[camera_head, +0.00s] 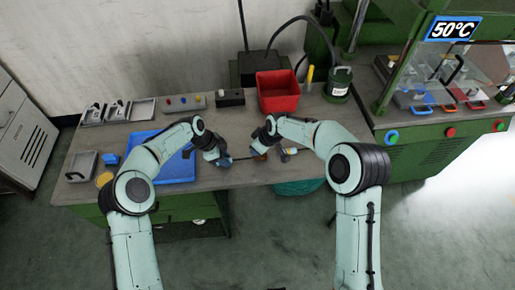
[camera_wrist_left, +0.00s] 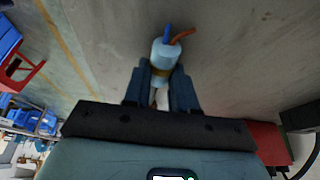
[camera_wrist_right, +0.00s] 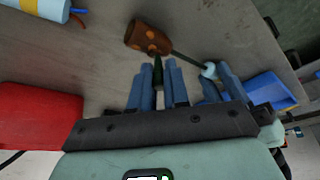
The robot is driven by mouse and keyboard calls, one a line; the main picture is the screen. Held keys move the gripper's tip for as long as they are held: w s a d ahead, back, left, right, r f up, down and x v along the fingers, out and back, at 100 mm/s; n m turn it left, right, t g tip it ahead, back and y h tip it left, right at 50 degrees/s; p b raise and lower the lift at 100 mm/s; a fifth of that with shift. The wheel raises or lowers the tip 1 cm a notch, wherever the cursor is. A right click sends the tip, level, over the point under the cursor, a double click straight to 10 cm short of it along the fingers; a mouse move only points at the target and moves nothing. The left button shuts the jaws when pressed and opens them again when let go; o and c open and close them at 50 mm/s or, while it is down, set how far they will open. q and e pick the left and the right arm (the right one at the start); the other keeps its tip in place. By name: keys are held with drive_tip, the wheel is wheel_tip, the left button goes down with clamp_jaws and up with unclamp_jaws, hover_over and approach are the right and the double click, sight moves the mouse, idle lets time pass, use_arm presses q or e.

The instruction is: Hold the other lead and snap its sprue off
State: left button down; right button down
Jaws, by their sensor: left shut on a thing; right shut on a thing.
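My left gripper (camera_wrist_left: 160,88) is shut on a lead (camera_wrist_left: 163,55), a pale cylinder with a tan band and with blue and orange wires at its far end. A pale part runs down between the fingers. My right gripper (camera_wrist_right: 158,88) is shut on a small dark green tapered piece (camera_wrist_right: 158,70); I cannot tell exactly what it is. In the head view the left gripper (camera_head: 224,160) is low over the bench's front, left of the right gripper (camera_head: 262,146). A second pale lead (camera_wrist_right: 40,8) with blue and orange wires lies apart on the bench.
A red bin (camera_head: 278,92) stands behind, a blue tray (camera_head: 178,172) lies left, and a green machine (camera_head: 420,130) stands right.

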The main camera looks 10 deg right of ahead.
drive_tip(key=shift+d+r, duration=0.1)
drive_tip(key=shift+d, duration=0.2)
idle(0.4)
drive_tip(key=shift+r, duration=3)
use_arm(q)
drive_tip(key=c, duration=0.8)
unclamp_jaws()
drive_tip(key=v, duration=1.2)
drive_tip(key=shift+r, duration=0.1)
